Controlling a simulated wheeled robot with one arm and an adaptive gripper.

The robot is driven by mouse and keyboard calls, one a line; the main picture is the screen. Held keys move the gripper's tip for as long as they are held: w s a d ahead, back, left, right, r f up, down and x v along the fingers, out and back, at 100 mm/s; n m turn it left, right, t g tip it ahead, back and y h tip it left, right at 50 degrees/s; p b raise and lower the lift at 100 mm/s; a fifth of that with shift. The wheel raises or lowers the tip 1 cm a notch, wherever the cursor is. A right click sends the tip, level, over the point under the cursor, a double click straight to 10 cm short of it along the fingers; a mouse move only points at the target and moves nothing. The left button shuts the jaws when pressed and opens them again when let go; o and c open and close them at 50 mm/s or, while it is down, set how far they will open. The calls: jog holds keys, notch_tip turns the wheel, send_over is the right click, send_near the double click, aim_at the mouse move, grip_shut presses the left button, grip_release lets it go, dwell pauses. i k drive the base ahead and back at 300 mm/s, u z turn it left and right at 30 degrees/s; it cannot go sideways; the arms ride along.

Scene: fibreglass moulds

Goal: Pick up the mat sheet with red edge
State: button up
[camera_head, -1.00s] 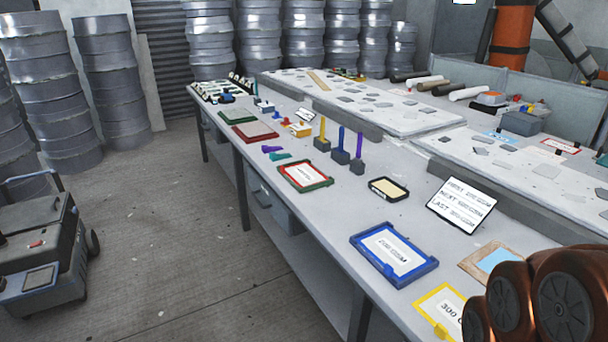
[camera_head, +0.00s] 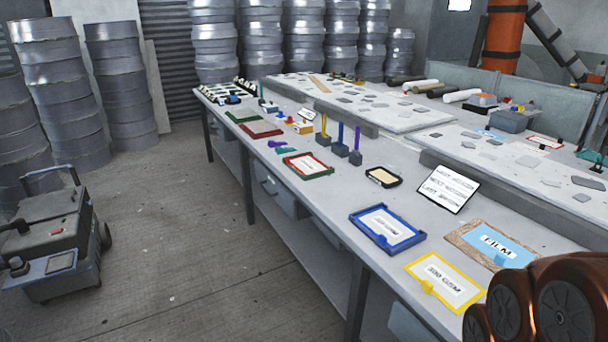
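A flat tray with a red and green edge (camera_head: 308,165) lies on the long grey table, near its front edge at mid-length. A pale labelled sheet sits in it, the print too small to read. My gripper is not in view. Brown, rounded parts of my arm fill the lower right corner and cover the table there.
The table (camera_head: 333,203) also bears a blue tray (camera_head: 388,229), a yellow "300 GSM" tray (camera_head: 445,281), a FILM frame (camera_head: 494,246), a sign (camera_head: 447,189) and upright coloured posts (camera_head: 340,138). A wheeled machine (camera_head: 55,240) stands left. The floor (camera_head: 180,240) between is clear.

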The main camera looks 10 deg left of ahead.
aim_at(307, 165)
jog(key=u, duration=0.5)
jog(key=i, duration=0.95)
jog(key=u, duration=0.8)
jog(key=i, duration=1.8)
jog(key=z, duration=0.05)
